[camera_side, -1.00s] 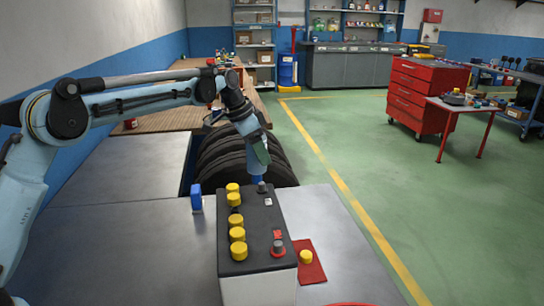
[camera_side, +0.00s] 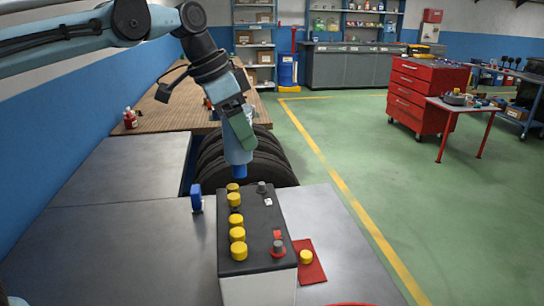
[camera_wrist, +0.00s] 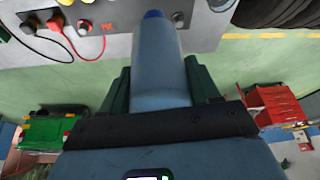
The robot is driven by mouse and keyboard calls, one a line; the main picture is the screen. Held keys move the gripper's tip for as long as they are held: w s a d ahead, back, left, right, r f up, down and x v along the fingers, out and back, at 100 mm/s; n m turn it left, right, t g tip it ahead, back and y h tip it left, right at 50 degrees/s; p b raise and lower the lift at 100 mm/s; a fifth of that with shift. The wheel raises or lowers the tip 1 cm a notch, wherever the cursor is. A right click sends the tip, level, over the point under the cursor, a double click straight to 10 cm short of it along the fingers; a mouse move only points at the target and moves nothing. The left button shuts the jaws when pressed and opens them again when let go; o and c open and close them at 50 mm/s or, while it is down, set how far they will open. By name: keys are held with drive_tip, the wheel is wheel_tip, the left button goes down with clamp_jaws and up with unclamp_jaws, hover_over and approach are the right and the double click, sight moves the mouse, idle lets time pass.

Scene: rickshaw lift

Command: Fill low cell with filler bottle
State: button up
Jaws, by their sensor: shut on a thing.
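My gripper (camera_side: 238,132) is shut on the filler bottle (camera_side: 238,152), a pale blue bottle with a darker blue tip. The bottle is tilted, tip down, apart from and above the far end of the battery. In the wrist view the bottle (camera_wrist: 160,65) lies between my green fingers (camera_wrist: 160,88). The black-topped battery (camera_side: 262,222) stands on the grey bench with a row of yellow caps (camera_side: 237,234) along its left side. A gap shows in the row behind the middle. A loose yellow cap (camera_side: 306,257) lies on a red cloth. The low cell's opening is not clear.
The red cloth (camera_side: 312,270) lies right of the battery. A small blue object (camera_side: 196,197) stands on the bench (camera_side: 150,240) to its left. Dark tyres (camera_side: 270,160) stand behind. A red bottle (camera_side: 130,118) is on the wooden table. The bench left of the battery is mostly clear.

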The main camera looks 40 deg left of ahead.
sight(233, 156)
drive_tip(key=shift+s+d+r, duration=0.15)
drive_tip(key=shift+s+d, duration=0.05)
drive_tip(key=shift+s, duration=0.55)
drive_tip(key=shift+s+d+r, duration=0.15)
drive_tip(key=shift+s+d, duration=0.05)
drive_tip(key=shift+s, duration=0.5)
drive_tip(key=shift+f, duration=2.5)
drive_tip(key=shift+a+f, duration=0.1)
drive_tip(key=shift+f, duration=1.5)
idle(2.5)
